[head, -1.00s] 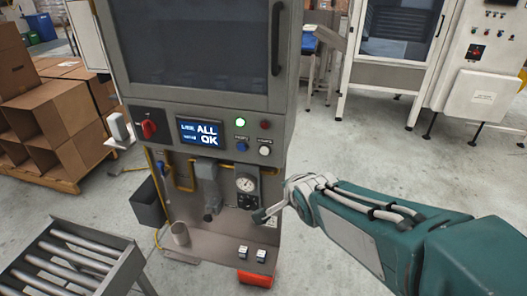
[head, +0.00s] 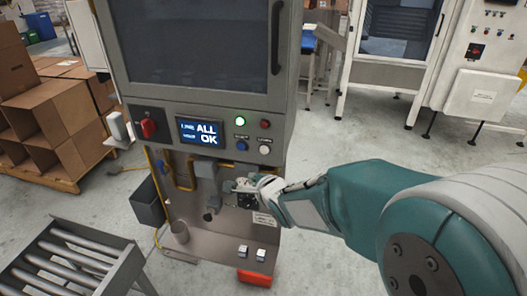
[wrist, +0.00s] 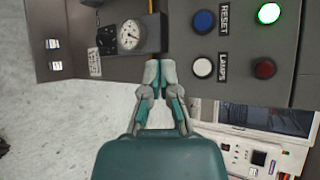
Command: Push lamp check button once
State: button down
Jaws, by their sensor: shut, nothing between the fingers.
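The white lamp check button (head: 265,150), labelled LAMPS in the wrist view (wrist: 203,67), is on the machine's control panel. The blue RESET button (head: 241,147) is beside it, and it also shows in the wrist view (wrist: 204,21). A lit green lamp (head: 240,121) and a dark red lamp (head: 265,124) are above them. My gripper (wrist: 159,66) is shut and empty, apart from the white button, between it and the gauge box in the wrist view. In the head view my gripper (head: 228,186) is below the panel and hides the gauge.
The gauge (wrist: 131,34) is close to my gripper in the wrist view. A roller conveyor (head: 70,262) stands at the lower left, and cartons (head: 55,120) are stacked behind it.

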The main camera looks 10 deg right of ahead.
aim_at(261, 153)
jog(key=w+d, duration=0.1)
jog(key=w, duration=0.1)
jog(key=w+d, duration=0.1)
jog(key=w, duration=0.2)
jog(key=w+d, duration=0.1)
jog(key=w, duration=0.2)
jog(key=shift+w, duration=0.1)
jog(key=shift+w+d, duration=0.1)
dwell(1.3)
jog(key=shift+w+d, duration=0.15)
jog(key=shift+w, duration=0.1)
jog(key=shift+w+d, duration=0.1)
jog(key=shift+w, duration=0.3)
dwell(0.8)
jog(key=shift+s+r, duration=0.1)
jog(key=shift+s+a, duration=0.3)
jog(key=shift+s, duration=0.4)
